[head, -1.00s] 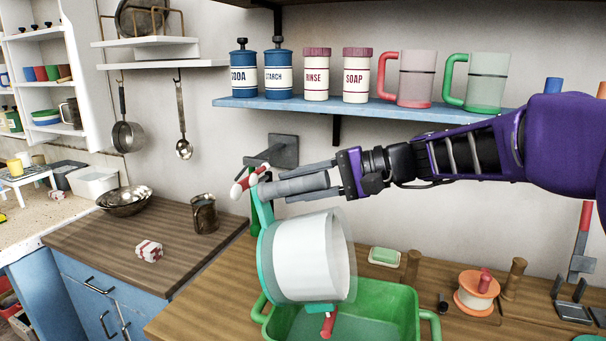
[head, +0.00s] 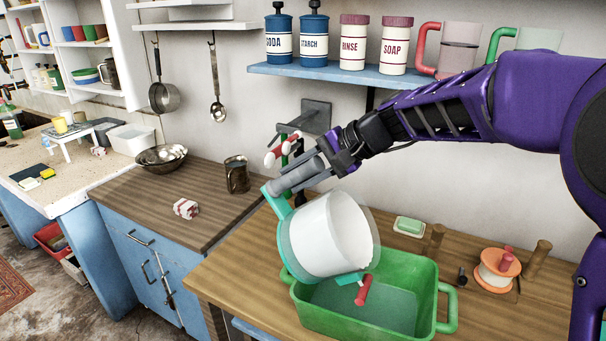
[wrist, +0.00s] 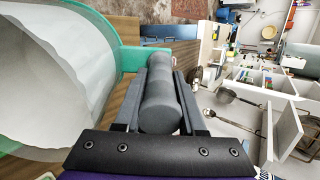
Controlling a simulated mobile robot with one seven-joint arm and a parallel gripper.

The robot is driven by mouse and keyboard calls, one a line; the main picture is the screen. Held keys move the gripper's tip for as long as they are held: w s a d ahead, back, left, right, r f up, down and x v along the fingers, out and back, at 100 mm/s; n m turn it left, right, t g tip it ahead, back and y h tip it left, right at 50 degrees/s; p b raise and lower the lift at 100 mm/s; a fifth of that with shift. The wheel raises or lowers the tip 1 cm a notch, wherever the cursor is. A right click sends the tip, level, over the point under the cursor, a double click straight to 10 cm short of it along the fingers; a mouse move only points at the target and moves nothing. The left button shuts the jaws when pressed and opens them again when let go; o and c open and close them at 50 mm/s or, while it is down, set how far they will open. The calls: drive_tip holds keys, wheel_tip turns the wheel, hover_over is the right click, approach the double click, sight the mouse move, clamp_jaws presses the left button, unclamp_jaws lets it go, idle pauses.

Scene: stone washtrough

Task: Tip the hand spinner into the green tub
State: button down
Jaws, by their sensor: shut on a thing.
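The hand spinner (head: 325,235) is a white drum with a teal frame, a clear outer rim and a grey handle (head: 295,176). My gripper (head: 312,172) is shut on that handle, which also shows between the fingers in the wrist view (wrist: 160,100). The drum is tipped on its side over the green tub (head: 440,285), its clear rim toward the right. A red knob (head: 363,288) on a teal piece shows below the drum, in front of the tub's inside. Pale, crumpled stuff (wrist: 45,80) shows in the drum in the wrist view. The tub's visible floor looks bare.
A green soap block (head: 409,226), wooden pegs and an orange-and-white reel (head: 497,268) stand behind and right of the tub. A grey wall bracket (head: 315,115) is close behind my gripper.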

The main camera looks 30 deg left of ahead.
drive_tip(key=shift+f+b, duration=0.3)
drive_tip(key=shift+b, duration=0.75)
drive_tip(key=shift+r+b, duration=0.2)
drive_tip(key=shift+b, duration=0.1)
